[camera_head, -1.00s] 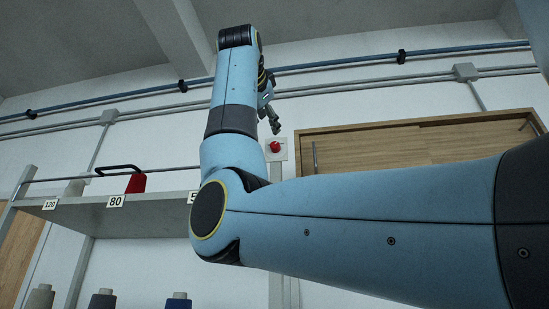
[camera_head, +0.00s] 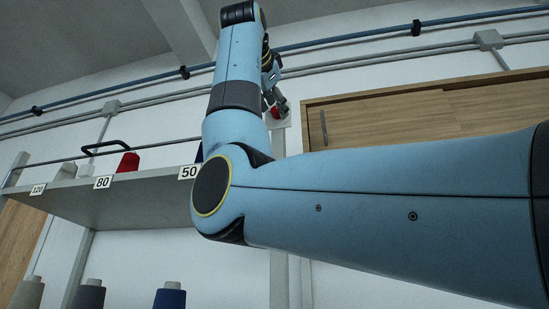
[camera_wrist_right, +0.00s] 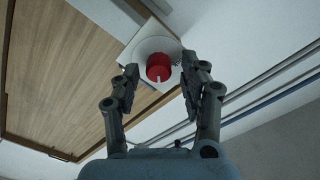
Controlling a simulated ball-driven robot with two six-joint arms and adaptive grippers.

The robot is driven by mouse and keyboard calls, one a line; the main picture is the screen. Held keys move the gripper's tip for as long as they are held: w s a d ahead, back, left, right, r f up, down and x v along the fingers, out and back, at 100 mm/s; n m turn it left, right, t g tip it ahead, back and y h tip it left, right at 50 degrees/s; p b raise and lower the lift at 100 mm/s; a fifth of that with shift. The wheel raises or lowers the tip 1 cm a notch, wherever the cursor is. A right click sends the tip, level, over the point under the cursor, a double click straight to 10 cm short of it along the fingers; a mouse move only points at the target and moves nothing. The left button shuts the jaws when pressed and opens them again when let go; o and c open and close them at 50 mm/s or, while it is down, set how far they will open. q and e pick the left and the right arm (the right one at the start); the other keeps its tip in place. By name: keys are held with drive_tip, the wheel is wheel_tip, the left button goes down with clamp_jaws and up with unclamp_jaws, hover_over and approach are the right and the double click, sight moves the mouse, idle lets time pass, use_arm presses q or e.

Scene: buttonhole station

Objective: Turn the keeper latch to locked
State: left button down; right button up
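A short white mark shows on the knob's lower edge in the wrist view. In the head view the knob (camera_head: 276,113) is partly covered by my right gripper (camera_head: 276,98). In the wrist view my right gripper (camera_wrist_right: 160,80) is open, one finger to each side of the knob in the picture. No clear contact shows, and I cannot tell the remaining depth. My left gripper is not in view.
A wooden cabinet (camera_head: 400,120) is to the right of the knob. A shelf (camera_head: 120,205) with labels and a red cone (camera_head: 128,162) is to the left. Pipes (camera_head: 350,65) run along the wall above. More thread cones (camera_head: 88,295) stand below.

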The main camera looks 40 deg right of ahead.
drive_tip(key=shift+w+d+f, duration=0.1)
drive_tip(key=shift+w+d, duration=0.05)
drive_tip(key=shift+d, duration=0.05)
drive_tip(key=c, duration=0.7)
clamp_jaws()
drive_tip(key=n+b, duration=0.1)
drive_tip(key=n, duration=0.3)
drive_tip(key=shift+n, duration=0.4)
drive_tip(key=n+b, duration=0.1)
drive_tip(key=n, duration=0.3)
drive_tip(key=shift+n, duration=0.3)
drive_tip(key=n+b, duration=0.1)
drive_tip(key=n, duration=0.3)
drive_tip(key=shift+n, duration=0.3)
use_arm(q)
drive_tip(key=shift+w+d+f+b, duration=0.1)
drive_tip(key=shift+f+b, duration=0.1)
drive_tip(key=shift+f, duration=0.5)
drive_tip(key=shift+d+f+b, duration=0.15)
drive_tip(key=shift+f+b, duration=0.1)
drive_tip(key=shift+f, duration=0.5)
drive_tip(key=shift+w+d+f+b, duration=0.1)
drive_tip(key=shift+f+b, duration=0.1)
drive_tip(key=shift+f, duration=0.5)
use_arm(e)
drive_tip(key=shift+n, duration=2)
